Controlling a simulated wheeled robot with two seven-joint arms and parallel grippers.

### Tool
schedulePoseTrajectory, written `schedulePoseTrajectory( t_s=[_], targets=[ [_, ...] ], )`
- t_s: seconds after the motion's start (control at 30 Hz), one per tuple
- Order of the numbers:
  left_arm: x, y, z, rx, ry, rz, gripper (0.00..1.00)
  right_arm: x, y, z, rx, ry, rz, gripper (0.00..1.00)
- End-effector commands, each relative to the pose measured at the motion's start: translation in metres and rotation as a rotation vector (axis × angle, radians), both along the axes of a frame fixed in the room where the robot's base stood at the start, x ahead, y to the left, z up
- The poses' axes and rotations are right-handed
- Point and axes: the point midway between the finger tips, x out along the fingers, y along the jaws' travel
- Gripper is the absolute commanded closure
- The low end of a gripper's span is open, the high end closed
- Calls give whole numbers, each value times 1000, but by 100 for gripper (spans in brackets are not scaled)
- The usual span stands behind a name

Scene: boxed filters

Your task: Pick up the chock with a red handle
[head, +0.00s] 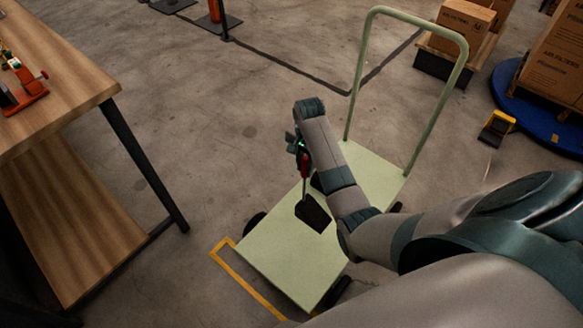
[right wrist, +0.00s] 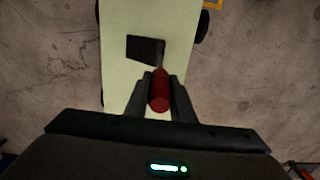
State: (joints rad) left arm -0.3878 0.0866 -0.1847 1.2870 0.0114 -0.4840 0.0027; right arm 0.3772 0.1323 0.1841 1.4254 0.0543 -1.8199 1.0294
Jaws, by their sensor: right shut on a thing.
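The chock (head: 312,214) is a black wedge with a red handle (head: 305,166). In the head view it shows over the pale green deck of the cart (head: 275,250). My right gripper (head: 303,158) is shut on the red handle. In the right wrist view the red handle (right wrist: 159,92) sits between the two fingers of the gripper (right wrist: 159,95), and the black wedge (right wrist: 146,49) shows beyond them over the deck (right wrist: 178,30). I cannot tell whether the wedge touches the deck. My left gripper is not in view.
A wooden workbench (head: 75,75) with a red tool (head: 25,88) stands at the left. The cart's upright handle (head: 361,70) rises behind my right arm. A yellow and black chock (head: 497,128) lies by a blue round base (head: 540,118) with boxes. Open floor (head: 220,120) lies between bench and cart.

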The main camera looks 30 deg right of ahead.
Motion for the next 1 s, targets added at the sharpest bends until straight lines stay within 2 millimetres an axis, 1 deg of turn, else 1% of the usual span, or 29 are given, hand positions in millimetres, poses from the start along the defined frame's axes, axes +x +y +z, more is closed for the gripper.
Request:
schedulePoseTrajectory(
  t_s=[0.03,0.1,0.3,0.6,0.87,1.0],
  targets=[
    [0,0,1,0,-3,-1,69,-4,-5,6,-2,-3,0,100],
    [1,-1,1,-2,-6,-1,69,-8,-11,10,-1,-3,-1,100],
    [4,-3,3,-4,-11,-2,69,-16,-21,18,-1,-3,0,100],
    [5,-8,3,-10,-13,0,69,-18,-23,19,0,-2,1,100],
    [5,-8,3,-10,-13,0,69,-18,-23,19,0,-2,0,100],
    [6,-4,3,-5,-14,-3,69,-17,-22,19,0,-2,3,100]
  ],
)
